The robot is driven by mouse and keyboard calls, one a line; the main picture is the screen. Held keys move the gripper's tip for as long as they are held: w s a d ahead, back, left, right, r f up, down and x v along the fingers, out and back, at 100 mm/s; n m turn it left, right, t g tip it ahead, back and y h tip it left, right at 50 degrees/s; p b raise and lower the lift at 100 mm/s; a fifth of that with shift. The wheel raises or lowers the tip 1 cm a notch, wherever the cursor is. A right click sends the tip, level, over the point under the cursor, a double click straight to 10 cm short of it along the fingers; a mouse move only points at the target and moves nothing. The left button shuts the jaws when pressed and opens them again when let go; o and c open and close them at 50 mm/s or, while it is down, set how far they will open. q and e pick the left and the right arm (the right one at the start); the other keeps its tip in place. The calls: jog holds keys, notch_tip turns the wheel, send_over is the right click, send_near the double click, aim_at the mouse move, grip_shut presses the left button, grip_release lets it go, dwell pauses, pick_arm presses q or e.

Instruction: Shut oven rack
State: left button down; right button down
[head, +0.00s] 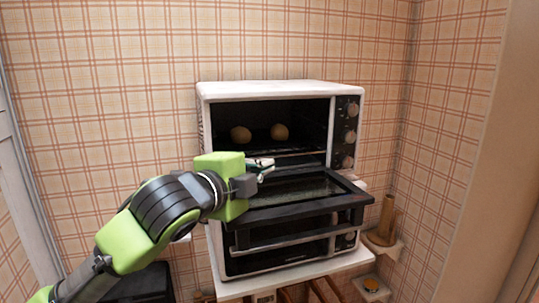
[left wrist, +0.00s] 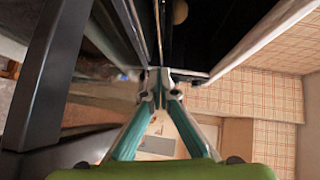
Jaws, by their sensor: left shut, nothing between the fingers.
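A white oven (head: 280,88) stands against the wall, its dark upper chamber open. Its black-framed glass door (head: 300,190) is folded down to about level. Inside, a dark rack (head: 262,140) bears two round buns (head: 279,132). My left gripper (head: 270,167) is shut and empty at the front of the chamber, just above the lowered door and near the rack's front edge. In the left wrist view its fingertips (left wrist: 160,82) meet by the oven opening, close to thin metal bars; contact cannot be told. One bun (left wrist: 180,11) shows there. My right gripper is not in view.
A second, closed glass-fronted door (head: 285,252) is below the open one. Control knobs (head: 350,136) line the oven's right side. A wooden object (head: 385,218) stands on a small shelf at right. The space above the oven is clear.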

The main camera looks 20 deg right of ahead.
pick_arm(q)
jog(key=p+x, duration=0.1)
jog(key=x, duration=0.1)
jog(key=p+x, duration=0.1)
jog(key=x, duration=0.2)
jog(key=shift+s+d+r, duration=0.15)
jog(key=shift+s+r, duration=0.05)
jog(key=shift+r, duration=0.05)
jog(key=w, duration=0.1)
jog(key=w+p, duration=0.1)
jog(key=w+f, duration=0.1)
jog(key=shift+w+a, duration=0.15)
jog(key=shift+a, duration=0.2)
jog(key=shift+d, duration=0.15)
